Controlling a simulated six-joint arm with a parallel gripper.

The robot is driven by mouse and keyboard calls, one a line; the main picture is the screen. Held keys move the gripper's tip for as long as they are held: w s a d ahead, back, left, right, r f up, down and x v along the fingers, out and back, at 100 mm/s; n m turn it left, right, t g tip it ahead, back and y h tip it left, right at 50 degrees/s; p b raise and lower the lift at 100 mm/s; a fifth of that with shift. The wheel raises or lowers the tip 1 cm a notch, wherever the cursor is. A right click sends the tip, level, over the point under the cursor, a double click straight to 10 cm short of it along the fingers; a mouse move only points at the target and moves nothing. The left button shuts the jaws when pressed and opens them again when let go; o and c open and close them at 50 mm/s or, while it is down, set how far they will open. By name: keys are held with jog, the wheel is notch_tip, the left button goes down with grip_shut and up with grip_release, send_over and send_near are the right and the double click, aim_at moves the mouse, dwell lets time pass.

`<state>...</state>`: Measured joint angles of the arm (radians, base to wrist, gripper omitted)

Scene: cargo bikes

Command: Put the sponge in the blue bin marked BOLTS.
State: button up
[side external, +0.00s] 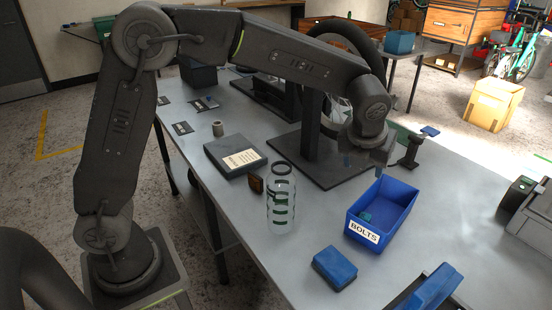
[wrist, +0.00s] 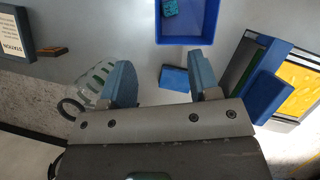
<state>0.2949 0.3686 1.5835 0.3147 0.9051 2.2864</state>
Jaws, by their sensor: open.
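A blue block (side external: 335,268), which looks like the sponge, lies flat on the table in front of the blue bin (side external: 352,222) marked BOLTS. In the wrist view the block (wrist: 174,78) shows between my fingers, farther off, and the bin (wrist: 187,40) is at the top. My gripper (side external: 363,165) is open and empty, above the table and behind the bin in the side view. Its blue fingers (wrist: 162,80) are spread apart.
A clear bottle (side external: 281,200) stands left of the bin. A dark flat box (side external: 235,153) with a label and a black stand (side external: 312,150) are farther back. A blue-topped object (side external: 432,288) is at the front right. Bare table surrounds the blue block.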

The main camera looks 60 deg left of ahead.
jog(key=s+a+r+n, duration=0.5)
jog(key=s+r+n, duration=0.1)
jog(key=s+n, duration=0.25)
jog(key=s+a+n+h, duration=0.1)
jog(key=s+a+n, duration=0.1)
jog(key=s+n, duration=0.7)
jog(key=s+a+f+n+t, duration=0.1)
jog(key=s+a+n, duration=0.2)
jog(key=s+n, duration=0.6)
jog(key=n, duration=0.5)
jog(key=shift+s+h, duration=0.2)
jog(key=shift+h, duration=0.2)
